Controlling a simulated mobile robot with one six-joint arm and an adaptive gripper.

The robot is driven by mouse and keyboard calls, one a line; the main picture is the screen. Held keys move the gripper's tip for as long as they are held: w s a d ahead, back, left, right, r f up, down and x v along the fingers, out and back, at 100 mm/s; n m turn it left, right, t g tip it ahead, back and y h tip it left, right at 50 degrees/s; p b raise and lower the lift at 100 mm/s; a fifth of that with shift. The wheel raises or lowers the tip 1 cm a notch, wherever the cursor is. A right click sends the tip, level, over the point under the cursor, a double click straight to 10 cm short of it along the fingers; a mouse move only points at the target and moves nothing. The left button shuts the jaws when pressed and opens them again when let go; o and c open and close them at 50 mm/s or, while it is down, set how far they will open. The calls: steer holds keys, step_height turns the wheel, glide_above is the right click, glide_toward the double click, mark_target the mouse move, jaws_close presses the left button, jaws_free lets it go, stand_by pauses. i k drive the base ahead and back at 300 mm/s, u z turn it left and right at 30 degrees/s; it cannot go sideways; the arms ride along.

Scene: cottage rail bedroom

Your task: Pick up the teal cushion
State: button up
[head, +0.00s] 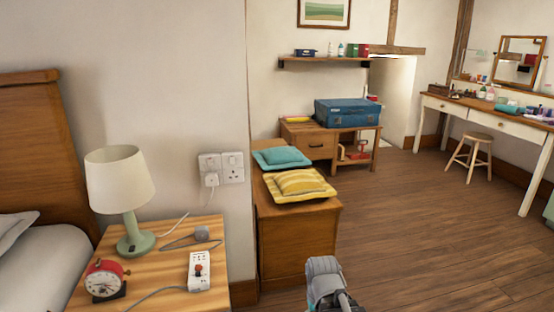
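The teal cushion (281,158) lies flat on top of a wooden chest (296,238), towards its far end against the wall. A yellow striped cushion (299,185) lies just in front of it on the same chest, close to its near edge. Part of my arm shows at the bottom middle, to the right of the chest's front and well short of the teal cushion. The fingertips of my gripper cannot be made out.
A bedside table (215,262) with a lamp (122,190), alarm clock (105,280) and power strip (199,271) stands at the near left. A wall corner rises beside the chest. A blue case (347,113) sits on a low cabinet behind.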

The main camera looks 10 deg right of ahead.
mark_target(282, 157)
steer(key=z, duration=0.05)
steer(key=i, duration=0.95)
